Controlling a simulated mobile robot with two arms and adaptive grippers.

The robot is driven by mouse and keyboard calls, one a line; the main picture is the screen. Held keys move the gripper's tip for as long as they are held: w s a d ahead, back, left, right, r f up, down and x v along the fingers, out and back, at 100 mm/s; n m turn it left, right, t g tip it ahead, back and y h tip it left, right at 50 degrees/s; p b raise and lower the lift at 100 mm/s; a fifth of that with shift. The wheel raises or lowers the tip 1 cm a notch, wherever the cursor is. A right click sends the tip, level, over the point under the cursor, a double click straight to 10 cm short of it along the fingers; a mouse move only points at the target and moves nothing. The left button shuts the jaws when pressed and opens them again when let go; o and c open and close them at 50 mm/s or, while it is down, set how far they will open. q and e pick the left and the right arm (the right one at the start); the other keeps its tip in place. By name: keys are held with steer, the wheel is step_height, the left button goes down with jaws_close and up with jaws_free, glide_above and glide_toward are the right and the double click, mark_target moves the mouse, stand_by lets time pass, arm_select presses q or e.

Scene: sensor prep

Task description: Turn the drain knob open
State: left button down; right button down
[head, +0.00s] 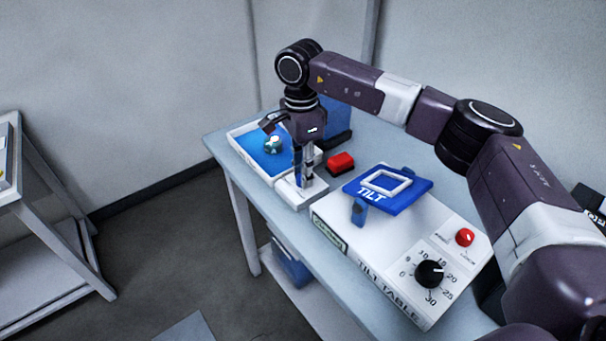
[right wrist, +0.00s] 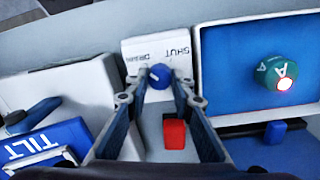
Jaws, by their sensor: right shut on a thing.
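The drain knob (right wrist: 159,75) is blue and round in the right wrist view. It sits on a white block (right wrist: 158,47) labelled DRAIN and SHUT. My right gripper (right wrist: 160,84) has its fingertips on either side of the knob and is shut on it. In the head view the same gripper (head: 308,183) points straight down over the white block (head: 291,196), and its fingers hide the knob. I cannot tell how far the knob is turned. My left gripper is not in view.
A white-rimmed blue tray (head: 247,139) holding a green round part (head: 273,145) stands beside the block. A red block (head: 340,162) and the tilt table (head: 395,245), with its blue TILT plate (head: 417,188), stand to the right. A grey rack (head: 50,185) is at far left.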

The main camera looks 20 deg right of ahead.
steer(key=shift+n, duration=0.3)
steer(key=c, duration=1.7)
jaws_free()
steer(key=shift+o, duration=0.2)
steer(key=shift+r, duration=0.1)
step_height(320, 180, up, 12)
steer(key=shift+w, duration=0.3)
steer(key=shift+a, duration=0.1)
